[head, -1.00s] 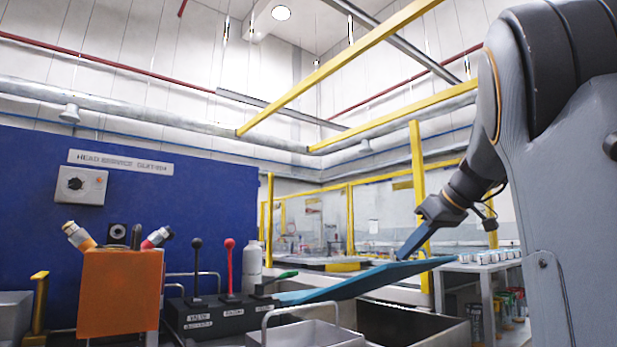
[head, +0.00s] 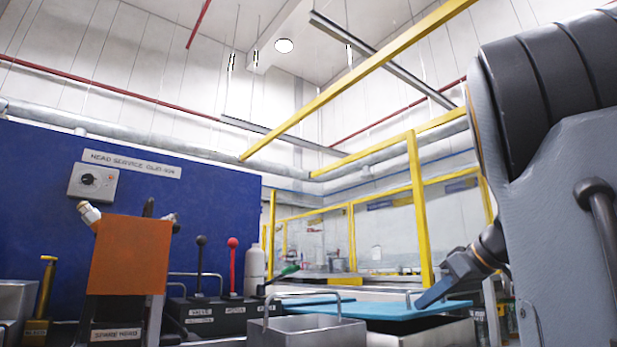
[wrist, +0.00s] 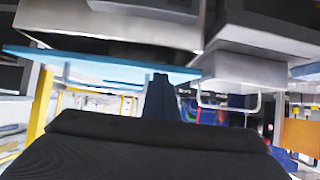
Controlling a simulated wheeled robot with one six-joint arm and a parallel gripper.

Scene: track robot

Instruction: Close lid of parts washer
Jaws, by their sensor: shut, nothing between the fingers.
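The lid of the parts washer is a flat blue panel (head: 385,309), lying low and nearly level over the grey tank (head: 445,323) in the head view. It also shows edge-on in the wrist view (wrist: 105,65), where the scene appears upside down. My gripper (head: 421,303) is shut and empty, with its fingertips pointing down at the lid's right part. Its fingers also show in the wrist view (wrist: 159,97), close to the lid's edge. I cannot tell whether they touch the lid. The lid and a metal bin hide most of the tank.
The metal bin (head: 310,331) with a wire handle stands in front of the lid. To the left are a black lever box (head: 200,313) with black and red levers, a white bottle (head: 254,268) and an orange block (head: 130,257). A yellow-framed fence (head: 415,215) stands behind.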

